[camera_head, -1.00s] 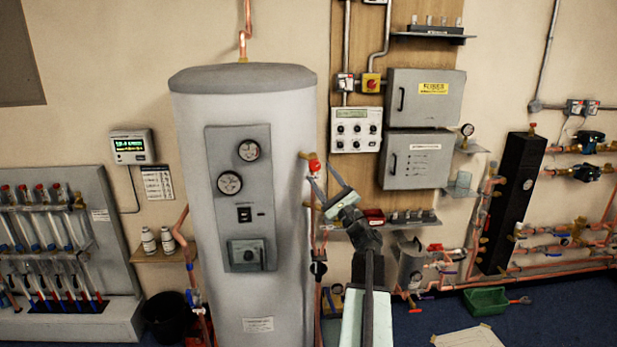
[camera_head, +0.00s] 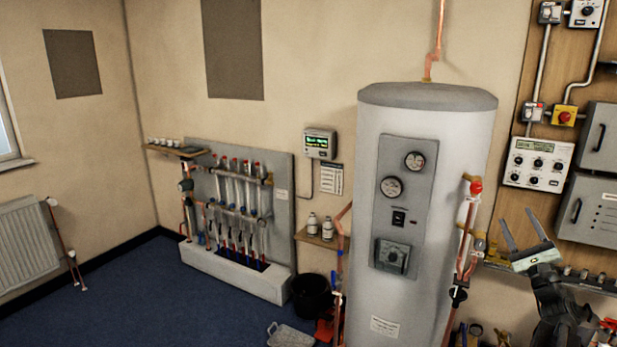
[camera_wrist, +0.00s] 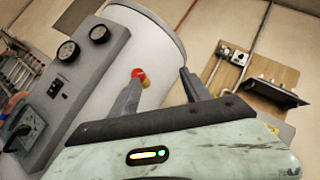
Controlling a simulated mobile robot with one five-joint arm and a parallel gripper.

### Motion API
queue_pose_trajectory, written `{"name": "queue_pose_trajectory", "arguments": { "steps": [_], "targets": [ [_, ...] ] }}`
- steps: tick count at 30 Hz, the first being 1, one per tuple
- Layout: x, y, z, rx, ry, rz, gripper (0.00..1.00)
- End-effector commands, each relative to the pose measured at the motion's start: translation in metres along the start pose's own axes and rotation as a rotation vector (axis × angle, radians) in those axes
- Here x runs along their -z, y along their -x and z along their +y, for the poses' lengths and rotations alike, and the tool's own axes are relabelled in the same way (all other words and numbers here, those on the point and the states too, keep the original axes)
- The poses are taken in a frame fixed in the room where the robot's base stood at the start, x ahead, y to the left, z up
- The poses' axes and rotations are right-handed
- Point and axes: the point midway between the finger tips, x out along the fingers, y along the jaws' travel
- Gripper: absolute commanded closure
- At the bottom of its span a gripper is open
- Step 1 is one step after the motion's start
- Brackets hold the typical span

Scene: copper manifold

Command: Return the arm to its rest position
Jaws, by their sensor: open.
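My gripper (camera_head: 523,236) is open and empty at the right of the head view, raised in front of the wall, just right of the tall grey cylinder (camera_head: 465,140). Its two fingers point upward and stand apart. In the wrist view the fingers of my gripper (camera_wrist: 160,90) are spread, with nothing between them but the cylinder's side (camera_wrist: 160,55) behind. A red-capped valve (camera_head: 476,186) on the cylinder's right side also shows in the wrist view (camera_wrist: 138,75), close beside the left finger in the picture. I cannot tell whether they touch.
A pipe manifold panel (camera_head: 282,190) stands left of the cylinder. A black bucket (camera_head: 311,296) and a grey tray (camera_head: 289,335) are on the floor. Control boxes (camera_head: 538,163) hang on the right wall. The blue floor (camera_head: 140,300) at left is clear.

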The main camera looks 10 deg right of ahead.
Motion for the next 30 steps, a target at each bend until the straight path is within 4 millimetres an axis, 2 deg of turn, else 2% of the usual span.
{"name": "queue_pose_trajectory", "arguments": {
  "steps": [1, 10, 17, 20, 23, 26, 30],
  "targets": [
    [0.000, 0.000, 0.001, -0.001, -0.001, -0.001, 0.44],
    [-0.035, -0.036, 0.060, -0.054, -0.054, -0.065, 0.44],
    [-0.080, -0.068, 0.123, -0.114, -0.111, -0.135, 0.44],
    [-0.106, -0.080, 0.162, -0.165, -0.125, -0.170, 0.44],
    [-0.142, -0.090, 0.213, -0.248, -0.125, -0.217, 0.44],
    [-0.191, -0.092, 0.281, -0.373, -0.100, -0.286, 0.44],
    [-0.264, -0.073, 0.380, -0.587, -0.014, -0.414, 0.44]
  ]
}}
